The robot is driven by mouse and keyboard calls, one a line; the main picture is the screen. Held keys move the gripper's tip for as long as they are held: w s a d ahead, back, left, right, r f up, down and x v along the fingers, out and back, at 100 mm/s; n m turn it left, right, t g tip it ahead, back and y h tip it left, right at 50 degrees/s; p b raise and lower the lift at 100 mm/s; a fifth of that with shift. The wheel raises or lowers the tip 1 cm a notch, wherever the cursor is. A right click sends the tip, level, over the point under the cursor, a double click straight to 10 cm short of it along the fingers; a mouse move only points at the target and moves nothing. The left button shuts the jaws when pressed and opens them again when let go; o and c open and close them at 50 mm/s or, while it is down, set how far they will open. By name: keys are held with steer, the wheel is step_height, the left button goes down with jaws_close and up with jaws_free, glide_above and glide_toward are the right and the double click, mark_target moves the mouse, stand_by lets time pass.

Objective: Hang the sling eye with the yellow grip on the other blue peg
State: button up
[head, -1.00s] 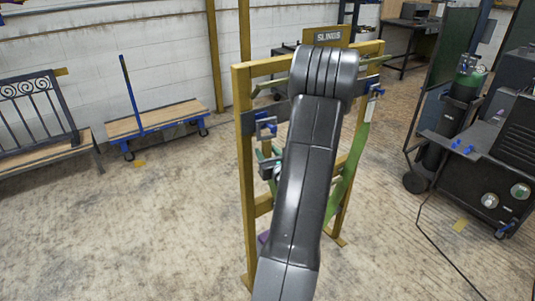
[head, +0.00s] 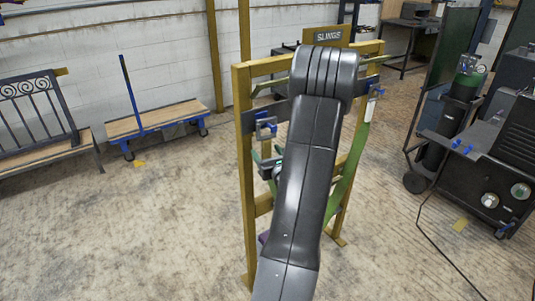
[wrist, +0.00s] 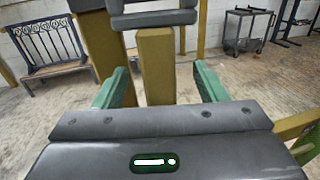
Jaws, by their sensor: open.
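In the head view, a blue peg (head: 265,128) sticks out from a dark plate on the left of the yellow rack. A second blue peg (head: 375,91) is on the right, with a green sling (head: 348,178) hanging from it; my arm hides part of the sling. My gripper (wrist: 160,80) is open in the wrist view, its two green fingers wide apart. A yellow upright piece shows between and beyond the fingers; I cannot tell whether it is the grip or part of the rack. In the head view my gripper (head: 268,165) is mostly hidden, below the left peg.
The yellow rack (head: 243,185) with a SLINGS sign (head: 328,37) stands close around my arm. A flat cart (head: 155,118) and a bench (head: 45,147) are at the left. A dark machine (head: 480,180) is at the right.

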step_height(320, 180, down, 12)
steer(key=b, duration=1.1)
steer(key=shift+r, duration=0.25)
stand_by(0.4)
steer(key=w+d+b+v, duration=0.1)
steer(key=d+b+v, duration=0.1)
steer(key=v, duration=0.8)
steer(key=shift+s+d, duration=0.2)
steer(key=shift+s, duration=0.2)
stand_by(1.2)
steer(key=s+a+p+x, duration=0.1)
steer(key=a+x, duration=0.1)
steer(key=x, duration=0.8)
steer(key=shift+w+a+p, duration=0.15)
steer(key=shift+w+p, duration=0.2)
steer(key=shift+w, duration=0.05)
steer(key=shift+s, duration=0.1)
